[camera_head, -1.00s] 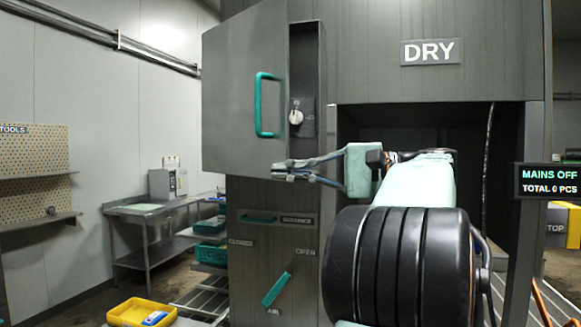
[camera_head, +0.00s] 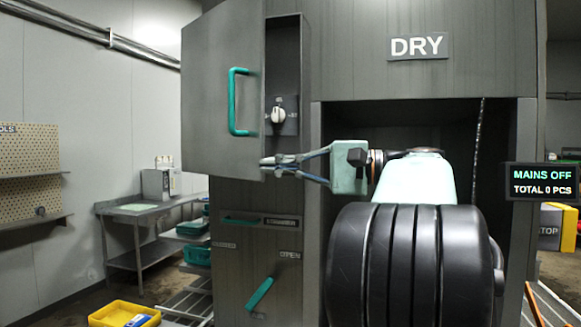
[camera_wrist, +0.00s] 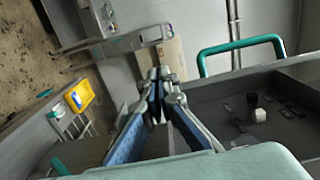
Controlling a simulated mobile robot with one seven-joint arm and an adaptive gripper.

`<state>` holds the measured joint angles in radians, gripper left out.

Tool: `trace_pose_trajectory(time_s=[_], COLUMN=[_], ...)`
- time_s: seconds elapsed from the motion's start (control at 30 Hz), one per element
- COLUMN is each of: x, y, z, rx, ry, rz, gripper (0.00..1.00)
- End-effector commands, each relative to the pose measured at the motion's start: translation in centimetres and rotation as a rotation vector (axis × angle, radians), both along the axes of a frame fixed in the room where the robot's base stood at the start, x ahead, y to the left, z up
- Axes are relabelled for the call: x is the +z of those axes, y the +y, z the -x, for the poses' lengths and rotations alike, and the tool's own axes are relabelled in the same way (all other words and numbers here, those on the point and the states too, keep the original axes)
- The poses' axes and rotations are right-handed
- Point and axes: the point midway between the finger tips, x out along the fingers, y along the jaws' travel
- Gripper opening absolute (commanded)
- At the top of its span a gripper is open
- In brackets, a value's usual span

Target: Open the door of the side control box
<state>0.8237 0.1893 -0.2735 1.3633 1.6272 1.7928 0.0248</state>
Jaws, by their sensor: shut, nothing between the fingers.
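The control box door (camera_head: 215,90) stands swung out to the left, with its green handle (camera_head: 235,100) on its face. The side control box (camera_head: 288,60) is open behind it and shows a white rotary knob (camera_head: 278,114) inside. My gripper (camera_head: 265,167) is shut and empty, at the lower right edge of the door, below the knob. I cannot tell whether its tips touch the door. In the wrist view my shut fingers (camera_wrist: 160,75) point away, left of the box interior with the knob (camera_wrist: 258,112). The green handle (camera_wrist: 240,45) shows beyond them.
A green lever (camera_head: 260,293) and another green handle (camera_head: 240,219) are on the panel below the box. A dark chamber opening (camera_head: 400,120) lies behind my arm. A metal bench (camera_head: 140,209) and a yellow tray (camera_head: 122,313) stand at left.

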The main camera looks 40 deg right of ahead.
Motion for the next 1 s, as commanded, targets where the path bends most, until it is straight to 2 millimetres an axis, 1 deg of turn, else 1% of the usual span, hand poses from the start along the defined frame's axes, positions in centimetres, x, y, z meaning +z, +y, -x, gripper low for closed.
trace_pose_trajectory(time_s=[0.03, 0.2, 0.3, 0.4, 0.6, 1.0], x=[0.0, 0.1, 0.1, 0.1, 0.0, 0.0], y=[0.9, 3.1, 4.7, 5.8, 6.7, 6.7], z=[-0.9, -3.5, -3.4, -3.5, -3.6, -3.6], rx=[0.005, 0.003, 0.001, 0.000, 0.000, -0.001], ry=[0.000, 0.000, -0.001, -0.001, 0.001, 0.001], rz=[-0.001, 0.000, -0.001, -0.001, -0.001, -0.001], gripper=[0.00, 0.00, 0.00, 0.00, 0.00, 0.00])
